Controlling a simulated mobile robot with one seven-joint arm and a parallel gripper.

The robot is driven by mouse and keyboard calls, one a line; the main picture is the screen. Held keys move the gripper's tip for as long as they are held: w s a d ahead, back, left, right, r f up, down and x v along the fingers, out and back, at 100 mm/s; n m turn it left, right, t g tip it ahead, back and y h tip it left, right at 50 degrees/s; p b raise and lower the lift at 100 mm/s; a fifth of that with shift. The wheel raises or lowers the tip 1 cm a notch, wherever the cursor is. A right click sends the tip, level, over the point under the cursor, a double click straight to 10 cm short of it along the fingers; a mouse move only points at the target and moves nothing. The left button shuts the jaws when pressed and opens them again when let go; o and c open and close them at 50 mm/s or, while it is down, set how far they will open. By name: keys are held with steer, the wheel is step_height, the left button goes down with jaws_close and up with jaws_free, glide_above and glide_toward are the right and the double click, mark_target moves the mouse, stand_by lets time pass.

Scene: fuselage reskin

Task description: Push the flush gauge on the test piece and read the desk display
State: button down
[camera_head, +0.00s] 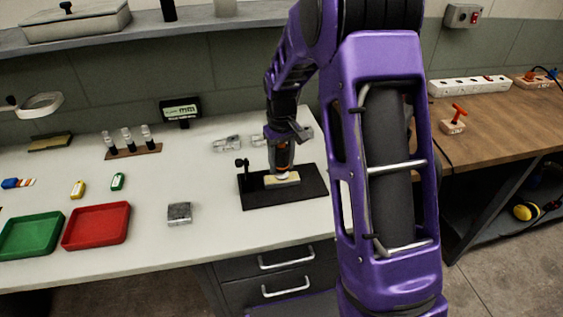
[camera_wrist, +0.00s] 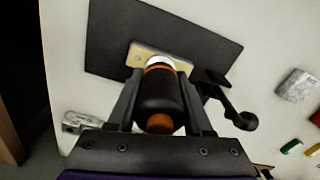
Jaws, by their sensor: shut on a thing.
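The flush gauge (camera_wrist: 158,95) is a black cylinder with orange bands and a pale lower end. My gripper (camera_wrist: 160,100) is shut on it, one finger on each side, in the wrist view. The gauge's lower end is at the tan test piece (camera_wrist: 139,55); whether it presses fully on it I cannot tell. The test piece (camera_head: 281,180) lies on a black base plate (camera_head: 303,189) in the head view, with my gripper (camera_head: 281,155) above it. The desk display (camera_head: 181,111) stands at the back of the bench; its small text is hard to read.
A black post (camera_head: 242,173) stands at the plate's left edge. A grey block (camera_head: 179,213), a red tray (camera_head: 96,226) and a green tray (camera_head: 31,234) lie to the left. A rack of vials (camera_head: 131,148) stands farther back. Metal parts (camera_head: 227,144) lie behind the plate.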

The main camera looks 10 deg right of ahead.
mark_target(282, 145)
steer(key=shift+f, duration=0.5)
stand_by(1.2)
steer(key=shift+r+p, duration=2.45)
steer(key=shift+r, duration=1.15)
steer(key=shift+f, duration=0.1)
